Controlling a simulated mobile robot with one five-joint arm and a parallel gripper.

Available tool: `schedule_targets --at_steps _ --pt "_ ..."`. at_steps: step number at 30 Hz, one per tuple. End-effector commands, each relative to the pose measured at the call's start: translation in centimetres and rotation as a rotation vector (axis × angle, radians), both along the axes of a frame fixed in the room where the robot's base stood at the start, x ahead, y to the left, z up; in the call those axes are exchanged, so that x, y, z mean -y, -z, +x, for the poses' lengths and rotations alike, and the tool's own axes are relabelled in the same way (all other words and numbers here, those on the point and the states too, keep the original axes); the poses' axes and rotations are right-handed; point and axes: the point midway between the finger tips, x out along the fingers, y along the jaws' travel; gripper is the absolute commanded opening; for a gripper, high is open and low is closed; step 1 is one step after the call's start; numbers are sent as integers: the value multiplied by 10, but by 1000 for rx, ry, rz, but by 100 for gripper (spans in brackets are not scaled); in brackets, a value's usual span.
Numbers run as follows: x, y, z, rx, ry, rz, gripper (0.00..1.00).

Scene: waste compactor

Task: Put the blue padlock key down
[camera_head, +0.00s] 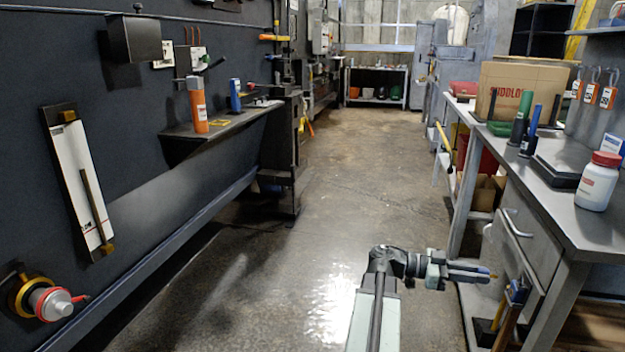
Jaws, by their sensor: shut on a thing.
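My gripper (472,271) is at the lower right, at the end of my arm, pointing right. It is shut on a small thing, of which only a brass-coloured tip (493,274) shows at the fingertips. This fits the blue padlock key, but the fingers hide most of it. The gripper is in front of the steel workbench (575,232), beside its drawer (520,240) and lower in the picture than the bench top. I cannot tell whether the held thing touches anything.
A white bottle with a red cap (598,183), a dark flat case (560,160) and a cardboard box (520,88) stand on the bench. Padlocks with orange tags (591,92) hang behind. A wall shelf (225,128) is at left. The middle floor (335,190) is clear.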

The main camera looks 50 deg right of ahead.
Motion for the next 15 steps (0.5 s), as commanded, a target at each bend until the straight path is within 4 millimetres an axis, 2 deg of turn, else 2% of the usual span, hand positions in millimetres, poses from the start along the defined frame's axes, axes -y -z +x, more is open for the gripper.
schedule_targets --at_steps 1,15 --pt "0 -36 0 0 0 0 0" --pt "0 -218 0 0 0 0 0"
